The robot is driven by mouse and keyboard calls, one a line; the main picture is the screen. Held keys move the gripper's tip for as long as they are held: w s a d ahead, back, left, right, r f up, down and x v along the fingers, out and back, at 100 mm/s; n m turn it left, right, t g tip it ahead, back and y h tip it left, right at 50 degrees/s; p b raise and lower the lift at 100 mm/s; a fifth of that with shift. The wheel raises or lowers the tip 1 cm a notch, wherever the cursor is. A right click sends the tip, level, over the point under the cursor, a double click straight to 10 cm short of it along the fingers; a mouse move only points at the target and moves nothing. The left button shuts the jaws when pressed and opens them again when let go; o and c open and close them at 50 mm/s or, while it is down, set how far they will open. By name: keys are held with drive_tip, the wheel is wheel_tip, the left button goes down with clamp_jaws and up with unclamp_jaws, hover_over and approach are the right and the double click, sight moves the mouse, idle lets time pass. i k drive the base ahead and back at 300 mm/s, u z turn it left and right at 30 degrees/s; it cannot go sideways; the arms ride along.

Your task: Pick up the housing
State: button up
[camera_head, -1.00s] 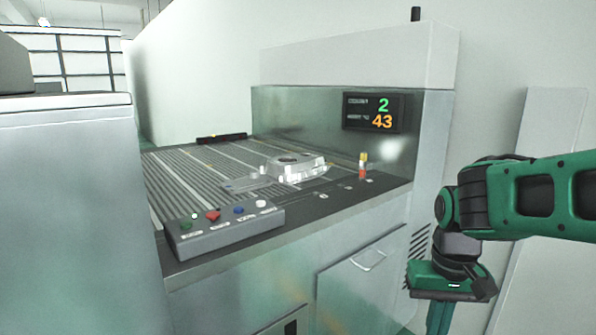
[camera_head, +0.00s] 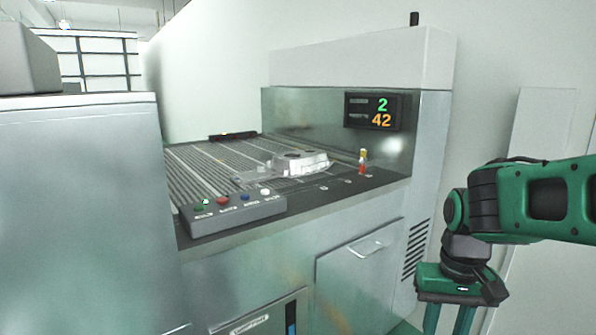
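The housing (camera_head: 301,163) is a silvery aluminium casting with a round opening on top. It lies on the ribbed bed (camera_head: 205,170) of the machine, near the bed's front right part. My gripper (camera_head: 448,322) hangs pointing down at the lower right, well to the right of the housing and in front of the machine. Its two green fingers are apart with nothing seen between them. The fingertips run out of the bottom of the picture.
A grey button box (camera_head: 233,213) stands at the bed's front edge. A small red-and-yellow signal post (camera_head: 363,161) stands right of the housing. A display (camera_head: 374,111) reads 2 and 42. A large grey cabinet (camera_head: 80,215) fills the left.

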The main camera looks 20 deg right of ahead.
sight(291, 165)
drive_tip(key=k, duration=1)
drive_tip(key=z, duration=0.35)
drive_tip(key=i, duration=0.45)
drive_tip(key=z, duration=0.5)
drive_tip(key=i, duration=1.25)
drive_tip(key=u, duration=0.7)
